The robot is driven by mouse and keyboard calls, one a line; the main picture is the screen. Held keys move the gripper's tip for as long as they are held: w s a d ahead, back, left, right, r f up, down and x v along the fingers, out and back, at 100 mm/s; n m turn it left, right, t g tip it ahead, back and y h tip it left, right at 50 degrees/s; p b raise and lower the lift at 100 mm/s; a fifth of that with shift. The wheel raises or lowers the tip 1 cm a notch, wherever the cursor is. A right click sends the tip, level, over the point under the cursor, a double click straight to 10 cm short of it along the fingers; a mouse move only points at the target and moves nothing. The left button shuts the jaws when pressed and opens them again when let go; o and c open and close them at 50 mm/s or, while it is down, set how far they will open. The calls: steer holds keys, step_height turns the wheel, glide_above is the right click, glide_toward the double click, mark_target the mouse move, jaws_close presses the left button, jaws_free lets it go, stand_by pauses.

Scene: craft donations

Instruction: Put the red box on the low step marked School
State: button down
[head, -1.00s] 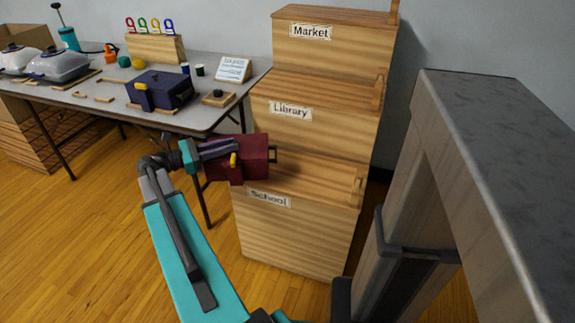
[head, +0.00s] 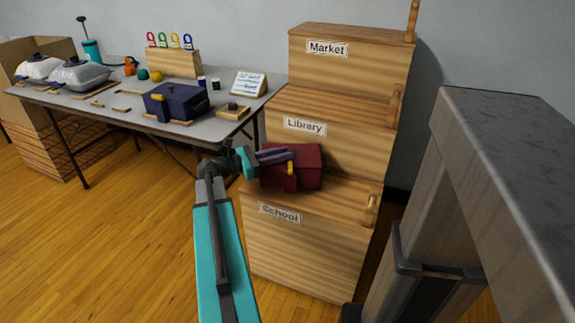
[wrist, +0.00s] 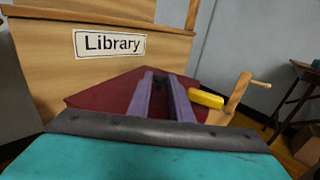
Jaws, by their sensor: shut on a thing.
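The red box (head: 309,166) is dark red with a yellow latch. My gripper (head: 285,157) is shut on it from the left side. In the head view the box is over the low step marked School (head: 300,200), in front of the Library step's face. I cannot tell whether its underside touches the step. In the wrist view the red box (wrist: 105,92) lies between and around my gripper's fingers (wrist: 163,100), with the Library label behind it. The School label (head: 280,212) is on the low step's front face.
The middle step marked Library (head: 335,104) and high step marked Market (head: 350,36) rise behind. A wooden peg (head: 371,207) stands at the low step's right edge. The grey table (head: 110,112) at the left holds a blue box (head: 178,106) and wooden strips.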

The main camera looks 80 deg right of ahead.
steer(key=shift+s+d, duration=0.1)
steer(key=shift+s, duration=0.1)
steer(key=shift+s+d, duration=0.3)
steer(key=shift+s, duration=0.2)
steer(key=shift+f+b, duration=0.8)
steer(key=shift+f, duration=1)
steer(key=shift+s, duration=0.1)
steer(key=c, duration=1.6)
jaws_free()
steer(key=shift+f, duration=0.15)
